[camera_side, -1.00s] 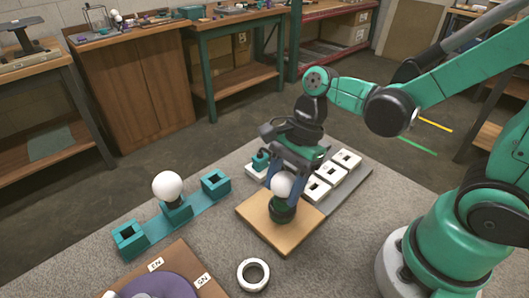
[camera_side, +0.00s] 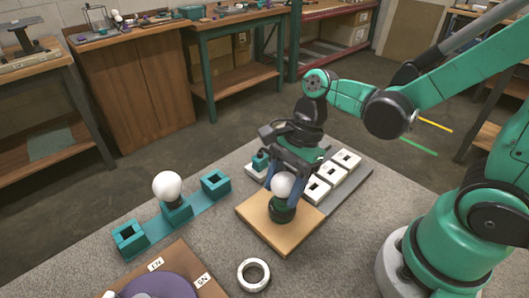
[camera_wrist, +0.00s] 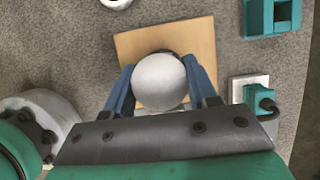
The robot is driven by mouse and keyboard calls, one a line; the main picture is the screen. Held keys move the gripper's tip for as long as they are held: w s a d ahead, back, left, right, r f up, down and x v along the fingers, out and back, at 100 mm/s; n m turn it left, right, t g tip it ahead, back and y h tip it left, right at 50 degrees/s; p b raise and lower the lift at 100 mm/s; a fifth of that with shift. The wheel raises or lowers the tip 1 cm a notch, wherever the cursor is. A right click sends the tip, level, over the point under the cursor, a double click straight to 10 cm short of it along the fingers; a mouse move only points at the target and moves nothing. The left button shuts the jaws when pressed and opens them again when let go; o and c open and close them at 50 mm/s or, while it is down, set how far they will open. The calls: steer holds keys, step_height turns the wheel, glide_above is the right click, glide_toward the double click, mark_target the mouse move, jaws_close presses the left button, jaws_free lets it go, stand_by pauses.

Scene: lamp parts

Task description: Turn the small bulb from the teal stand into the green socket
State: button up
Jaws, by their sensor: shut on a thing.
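A white round bulb (camera_side: 283,184) is held between the blue fingers of my gripper (camera_side: 282,190). It stands upright at the dark green socket (camera_side: 282,211) on a wooden board. Its lower end is hidden, so I cannot tell how deep it sits. In the wrist view the bulb (camera_wrist: 160,81) fills the space between both fingers (camera_wrist: 162,86) and covers most of the socket. The teal stand (camera_side: 148,240) at the left has another, larger-looking white bulb (camera_side: 167,186) upright in its middle holder. Its two end holders are empty.
The wooden board (camera_side: 255,226) lies on a grey mat. A white ring (camera_side: 254,275) lies in front of it. Several white square holders (camera_side: 333,174) and a small teal part (camera_side: 261,161) stand behind. A purple disc (camera_side: 155,288) is at the front left.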

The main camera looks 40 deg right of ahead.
stand_by(0.3)
steer(key=m+t, duration=0.1)
steer(key=m, duration=0.2)
steer(key=m+t, duration=0.1)
steer(key=m, duration=0.2)
steer(key=shift+f+h, duration=0.1)
steer(key=shift+h, duration=0.3)
steer(key=shift+m+t, duration=0.3)
steer(key=shift+m, duration=0.2)
steer(key=m+t+h, duration=0.1)
steer(key=m, duration=0.2)
steer(key=shift+m, duration=0.3)
steer(key=m+h, duration=0.1)
steer(key=m, duration=0.2)
steer(key=shift+d+t, duration=0.15)
steer(key=shift+t, duration=0.15)
steer(key=o, duration=0.9)
